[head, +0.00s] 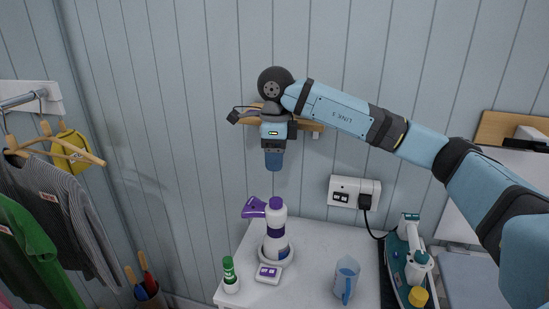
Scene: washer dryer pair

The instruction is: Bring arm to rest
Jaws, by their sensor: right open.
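My right arm reaches in from the right, up high, and bends at a dark joint in front of the panelled wall. My right gripper (273,160) hangs from it, pointing down. It is open, and nothing shows between its fingers. It is seen nearly edge-on, so the gap is hard to make out. It appears above the white and purple bottle (276,232) on the white counter, apart from it. My left gripper is not in view.
A wooden shelf (308,124) is partly hidden behind my right wrist. A wall socket (346,191) is behind. Clothes (62,205) hang at left.

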